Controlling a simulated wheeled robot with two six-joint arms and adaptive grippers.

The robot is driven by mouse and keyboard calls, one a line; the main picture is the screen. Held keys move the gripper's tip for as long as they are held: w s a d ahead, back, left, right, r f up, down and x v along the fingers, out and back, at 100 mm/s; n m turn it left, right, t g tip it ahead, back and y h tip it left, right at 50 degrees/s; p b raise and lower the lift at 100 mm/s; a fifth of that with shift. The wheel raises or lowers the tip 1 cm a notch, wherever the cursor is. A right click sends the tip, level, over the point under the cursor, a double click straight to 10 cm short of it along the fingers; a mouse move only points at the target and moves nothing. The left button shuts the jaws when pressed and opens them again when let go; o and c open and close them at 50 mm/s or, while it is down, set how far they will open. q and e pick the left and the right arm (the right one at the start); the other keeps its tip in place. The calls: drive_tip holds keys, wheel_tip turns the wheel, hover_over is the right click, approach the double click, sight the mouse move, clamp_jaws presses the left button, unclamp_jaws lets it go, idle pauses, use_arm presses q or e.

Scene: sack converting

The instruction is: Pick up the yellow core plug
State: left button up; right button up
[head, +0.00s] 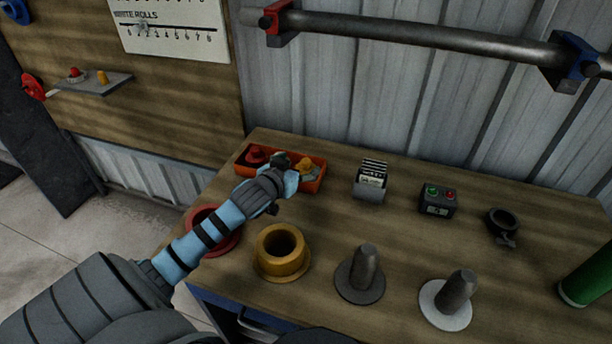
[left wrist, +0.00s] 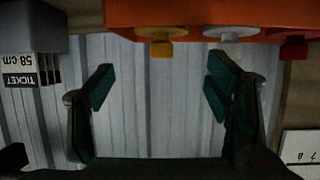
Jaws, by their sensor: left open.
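The small yellow core plug (head: 306,165) sits at the right end of an orange tray (head: 318,184) at the back left of the table. In the left wrist view the yellow plug (left wrist: 160,48) shows at the tray's edge, above and between the fingers in the picture. A grey-white plug (left wrist: 224,33) and a red plug (left wrist: 292,44) are beside it; the red plug (head: 256,155) is at the tray's left end. My left gripper (head: 284,162) is over the tray, open and empty, apart from the yellow plug as the wrist view shows. My right gripper is out of view.
A hollow yellow flanged cylinder (head: 282,252) and a red one (head: 214,240) stand in front. Two grey spindles (head: 362,270) (head: 457,296), a ticket holder (head: 370,182), a button box (head: 437,201) and a dark ring clamp (head: 502,224) stand to the right.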

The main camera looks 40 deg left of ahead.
sight(304, 162)
use_arm(q)
drive_tip(key=b+x, duration=0.2)
drive_tip(key=x, duration=0.4)
drive_tip(key=shift+w+f, duration=0.1)
drive_tip(key=shift+f, duration=0.05)
drive_tip(key=shift+a, duration=0.1)
drive_tip(key=c, duration=1.5)
